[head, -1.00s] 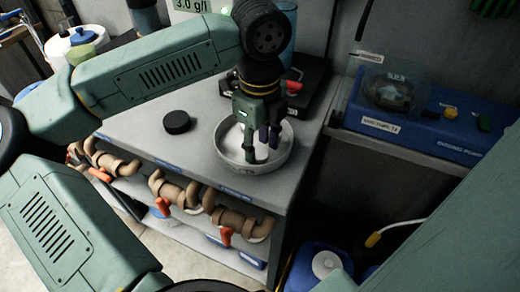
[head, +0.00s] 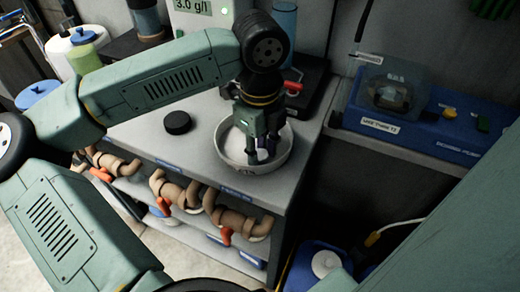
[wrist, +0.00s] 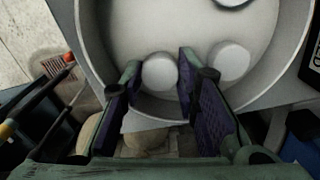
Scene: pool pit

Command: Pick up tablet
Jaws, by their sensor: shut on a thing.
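A round white dish (head: 256,166) with a raised rim stands near the front edge of the grey bench. In the wrist view, a round white tablet (wrist: 160,74) sits between the two fingers of my gripper (wrist: 160,63). The fingers are shut on it, one on each side, close to the dish wall (wrist: 92,50). A second white tablet (wrist: 230,60) lies just right of the right finger, inside the dish. In the head view, my gripper (head: 262,156) points down into the dish, and its fingers largely hide the held tablet.
A black round lid (head: 177,122) lies on the bench left of the dish. A scale-like black device (head: 305,82) with a red lever stands behind it. A blue pump unit (head: 420,125) is at the right. Pipe fittings (head: 175,190) fill the shelf below.

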